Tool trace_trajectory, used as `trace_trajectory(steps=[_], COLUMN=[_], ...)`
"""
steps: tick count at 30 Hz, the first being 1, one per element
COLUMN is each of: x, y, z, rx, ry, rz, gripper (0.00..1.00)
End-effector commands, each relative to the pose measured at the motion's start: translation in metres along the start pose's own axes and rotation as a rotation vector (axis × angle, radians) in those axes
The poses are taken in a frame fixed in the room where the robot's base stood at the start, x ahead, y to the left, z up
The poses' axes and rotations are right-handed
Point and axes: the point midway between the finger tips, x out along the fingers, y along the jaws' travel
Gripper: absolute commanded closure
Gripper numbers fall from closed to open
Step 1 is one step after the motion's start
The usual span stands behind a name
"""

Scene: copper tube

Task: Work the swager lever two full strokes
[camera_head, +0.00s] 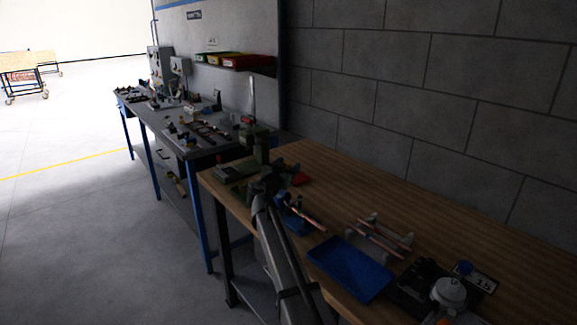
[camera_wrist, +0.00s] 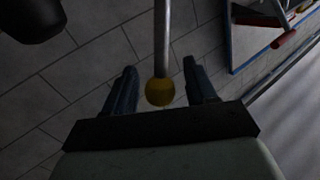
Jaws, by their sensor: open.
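In the wrist view a grey metal lever rod (camera_wrist: 161,40) comes down from the top edge and ends in a yellow ball knob (camera_wrist: 160,92). My gripper (camera_wrist: 159,67) is open, with one dark blue finger on each side of the rod and knob. Gaps show between the knob and both fingers in this view. In the head view my gripper is dark and hard to make out near a dark green machine (camera_head: 262,150) at the bench's far end. I cannot tell for sure whether this machine is the swager. The knob is not clear there.
The wooden bench (camera_head: 450,210) carries a blue tray (camera_head: 349,268), a rack with copper tubes (camera_head: 380,240) and a blue clamp (camera_head: 291,224). A red-handled tool (camera_wrist: 262,16) shows upper right in the wrist view. A grey block wall (camera_head: 440,100) stands behind the bench.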

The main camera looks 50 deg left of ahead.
Motion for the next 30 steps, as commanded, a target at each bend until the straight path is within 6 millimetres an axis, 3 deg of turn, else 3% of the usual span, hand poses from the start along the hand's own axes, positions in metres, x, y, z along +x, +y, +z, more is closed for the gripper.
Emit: trace_trajectory(steps=[4,14,30], x=[0.0097,0.0114,0.0112], y=[0.0,0.0002,0.0001], z=[0.0001,0.0,-0.0001], rx=[0.0,0.0,0.0], ry=[0.0,0.0,0.0], rz=[0.001,0.0,0.0], gripper=[0.44,0.44,0.94])
